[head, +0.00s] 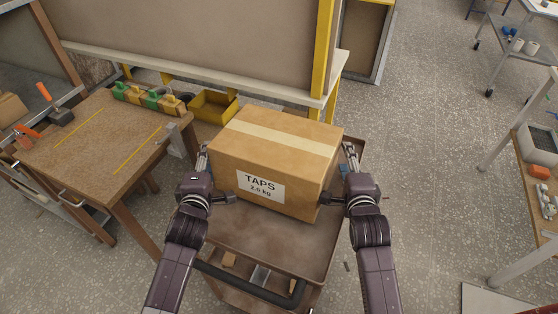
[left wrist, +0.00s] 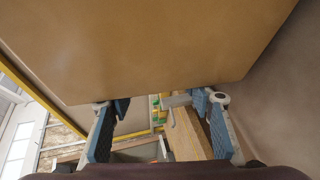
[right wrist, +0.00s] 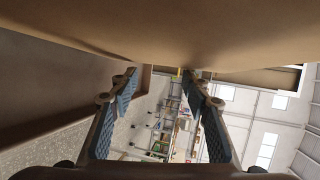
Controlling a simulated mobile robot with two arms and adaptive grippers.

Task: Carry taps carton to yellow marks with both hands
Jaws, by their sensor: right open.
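The taps carton (head: 270,150) is a closed brown box with a pale tape strip and a white TAPS label. It appears to rest on the brown top of a cart (head: 265,245). Two yellow marks (head: 137,150) run as parallel lines on a wooden bench at the left. My left gripper (head: 205,160) is at the carton's left end, its fingers spread and empty in the left wrist view (left wrist: 160,108). My right gripper (head: 347,160) is at the right end, also open in the right wrist view (right wrist: 162,85). The carton fills the upper part of both wrist views; contact is unclear.
The bench (head: 95,115) carries green and yellow blocks (head: 150,97) along its back edge and a grey clamp-like piece at its right corner. A yellow bin (head: 213,106) lies behind the cart, below a large panel. Open floor (head: 425,140) lies to the right.

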